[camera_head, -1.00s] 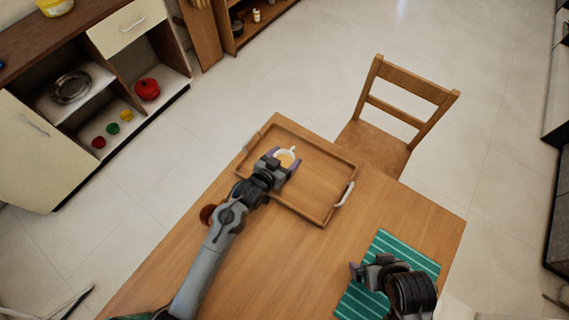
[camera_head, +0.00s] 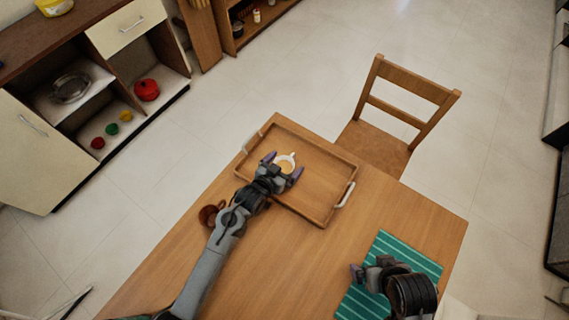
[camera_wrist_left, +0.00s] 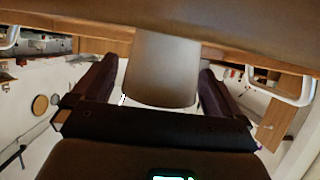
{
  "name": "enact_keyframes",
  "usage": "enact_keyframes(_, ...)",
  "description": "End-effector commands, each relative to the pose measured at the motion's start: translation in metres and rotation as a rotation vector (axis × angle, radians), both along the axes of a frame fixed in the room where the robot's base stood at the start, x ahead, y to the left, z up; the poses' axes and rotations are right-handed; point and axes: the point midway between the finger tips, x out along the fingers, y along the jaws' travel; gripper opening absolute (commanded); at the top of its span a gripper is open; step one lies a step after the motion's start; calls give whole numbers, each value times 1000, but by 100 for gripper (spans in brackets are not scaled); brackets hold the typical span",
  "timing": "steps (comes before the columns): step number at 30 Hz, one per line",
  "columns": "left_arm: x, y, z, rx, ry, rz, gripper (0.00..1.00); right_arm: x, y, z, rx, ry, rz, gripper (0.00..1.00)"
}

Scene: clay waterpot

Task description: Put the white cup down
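The white cup (camera_head: 286,159), with yellowish-brown contents, is upright over the wooden tray (camera_head: 321,195), near its left side. It seems to rest on the tray floor. My left gripper (camera_head: 282,167) is around the cup with its fingers spread, one on each side. In the left wrist view the cup (camera_wrist_left: 162,70) shows between the two fingers (camera_wrist_left: 158,88), with a gap visible on both sides. My right gripper (camera_head: 358,273) is over the green striped cloth (camera_head: 400,254), far from the cup; its finger opening cannot be made out.
A brown clay pot (camera_head: 208,213) stands on the table (camera_head: 262,262) beside my left arm, partly hidden by it. A wooden chair (camera_head: 385,137) stands behind the table. The tray's right part is empty. A cabinet (camera_head: 92,82) is at the far left.

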Motion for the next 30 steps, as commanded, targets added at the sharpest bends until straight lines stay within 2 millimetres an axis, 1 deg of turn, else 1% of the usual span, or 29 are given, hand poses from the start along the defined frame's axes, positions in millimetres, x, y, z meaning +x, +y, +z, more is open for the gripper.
enact_keyframes(7,0,0,5,0,0,0,100,0,1,2,5,1,-4,100)
enact_keyframes(10,-8,5,7,2,0,1,100,0,2,5,8,1,-5,100)
enact_keyframes(14,-25,13,15,1,0,0,100,0,2,10,8,1,-5,100)
enact_keyframes(24,-74,40,38,1,2,-1,100,0,1,22,5,1,-4,100)
enact_keyframes(30,-92,50,46,1,0,0,100,0,0,24,-1,1,1,100)
